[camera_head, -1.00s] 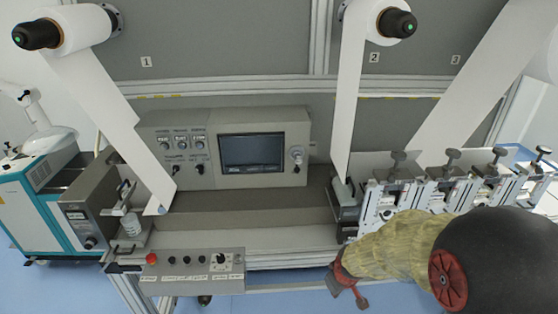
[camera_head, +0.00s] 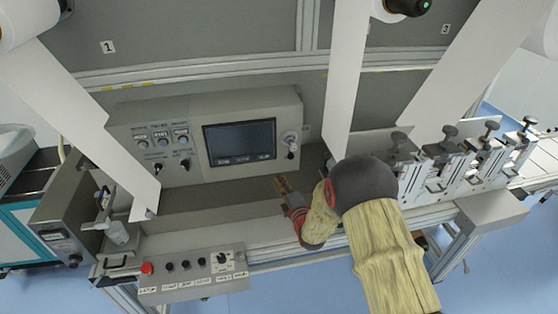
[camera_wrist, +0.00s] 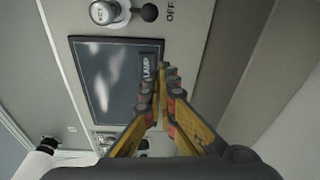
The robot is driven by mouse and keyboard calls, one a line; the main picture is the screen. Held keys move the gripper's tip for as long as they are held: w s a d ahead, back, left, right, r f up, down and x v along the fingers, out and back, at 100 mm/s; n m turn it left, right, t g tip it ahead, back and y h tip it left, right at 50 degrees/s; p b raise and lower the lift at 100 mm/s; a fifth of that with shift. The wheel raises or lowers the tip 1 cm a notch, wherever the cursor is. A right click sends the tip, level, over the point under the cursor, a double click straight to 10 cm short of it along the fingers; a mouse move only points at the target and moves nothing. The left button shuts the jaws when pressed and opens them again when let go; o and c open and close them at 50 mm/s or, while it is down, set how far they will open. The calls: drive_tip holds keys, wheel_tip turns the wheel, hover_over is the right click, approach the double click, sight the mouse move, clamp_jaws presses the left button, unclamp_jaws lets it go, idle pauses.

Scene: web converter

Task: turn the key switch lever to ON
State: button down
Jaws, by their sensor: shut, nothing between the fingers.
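The key switch (camera_head: 290,138) sits on the grey control box, right of the screen. In the head view the ball (camera_head: 291,155) hangs below the cylinder. The ON mark is not visible. My gripper (camera_head: 279,183) is shut and empty, below the key switch and apart from it. In the wrist view its orange fingers meet at the tips (camera_wrist: 168,68), over the box face near the screen.
The screen (camera_head: 240,141) and several small knobs (camera_head: 163,141) fill the box's left and middle. A white web (camera_head: 345,75) hangs just right of the box. A lower panel with a red button (camera_head: 146,268) stands in front. Clamp units (camera_head: 460,160) stand at the right.

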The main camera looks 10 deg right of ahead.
sight(270, 159)
drive_tip(key=shift+r+n, duration=0.35)
drive_tip(key=shift+n, duration=0.15)
drive_tip(key=w, duration=0.3)
drive_tip(key=w+a, duration=0.1)
drive_tip(key=w, duration=0.5)
drive_tip(key=shift+w+a+f+p, duration=0.1)
drive_tip(key=shift+w+a+p, duration=0.1)
drive_tip(key=shift+w+p, duration=0.15)
drive_tip(key=d, duration=0.3)
drive_tip(key=shift+s+d+r+p, duration=0.3)
drive_tip(key=shift+d+r, duration=0.05)
drive_tip(key=shift+d, duration=0.05)
drive_tip(key=shift+d, duration=0.2)
